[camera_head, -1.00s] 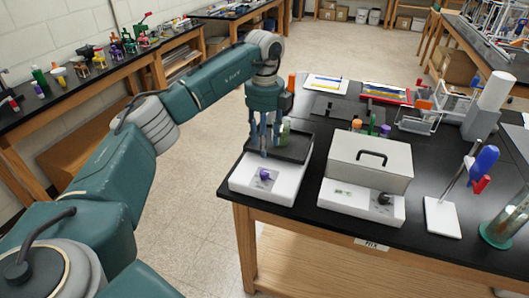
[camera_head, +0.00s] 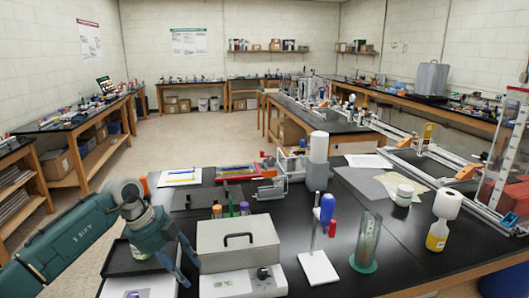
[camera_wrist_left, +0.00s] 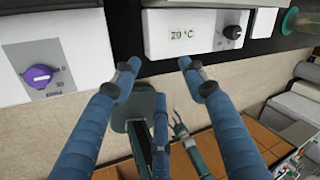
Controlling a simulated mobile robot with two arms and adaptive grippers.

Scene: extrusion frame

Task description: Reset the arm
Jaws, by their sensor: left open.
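My left gripper (camera_head: 180,262) is at the lower left of the head view, near the table's front edge. Its blue fingers are spread and hold nothing; they also show in the left wrist view (camera_wrist_left: 157,72). The fingers are around the gap between two white devices. The left device (camera_wrist_left: 62,65) has a purple knob (camera_wrist_left: 40,76). The right device (camera_wrist_left: 178,32) has a "20 °C" display and a black knob (camera_wrist_left: 233,32). A grey lidded box with a black handle (camera_head: 238,242) sits on the right device. I cannot make out my right gripper.
Several coloured-cap tubes (camera_head: 231,208) stand behind the box. Open floor lies beyond the table.

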